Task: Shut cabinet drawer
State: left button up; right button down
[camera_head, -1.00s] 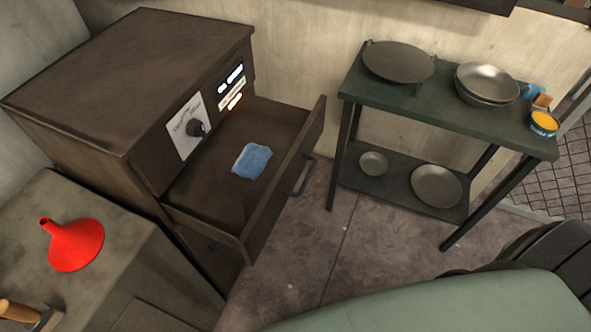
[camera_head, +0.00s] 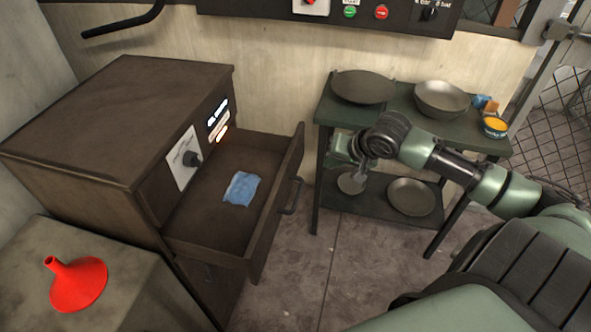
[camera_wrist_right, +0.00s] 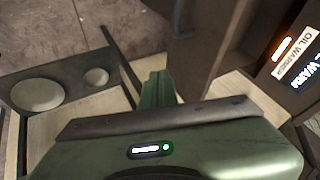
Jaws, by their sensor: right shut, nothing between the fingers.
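The brown cabinet (camera_head: 120,110) stands at the left in the head view. Its drawer (camera_head: 215,253) is pulled well out, and a blue cloth (camera_head: 241,188) lies inside. The dark bar handle (camera_head: 290,196) is on the drawer's outer front. My right gripper (camera_head: 340,158) is shut and empty, to the right of the drawer front and apart from it, in front of the green shelf table. In the right wrist view, its closed green fingers (camera_wrist_right: 158,88) point toward the wall and cabinet side. My left gripper is not in view.
A green shelf table (camera_head: 325,112) with pans (camera_head: 442,98) and an orange-topped can (camera_head: 495,127) stands at the right. A red funnel (camera_head: 78,284) sits on a low grey cabinet (camera_head: 130,285). Open floor (camera_head: 320,262) lies between drawer and table.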

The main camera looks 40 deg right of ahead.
aim_at(295, 169)
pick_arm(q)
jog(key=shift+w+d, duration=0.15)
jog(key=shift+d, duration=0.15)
pick_arm(e)
jog(key=shift+w+a+f, duration=0.45)
jog(key=shift+w+f, duration=0.85)
jog(key=shift+w, duration=0.2)
jog(key=shift+w+a+f, duration=0.45)
jog(key=shift+w+f, duration=0.9)
jog(key=shift+w, duration=0.2)
jog(key=shift+w+a+f, duration=0.45)
jog(key=shift+w+f, duration=0.85)
jog(key=shift+w, duration=0.2)
jog(key=shift+a, duration=0.1)
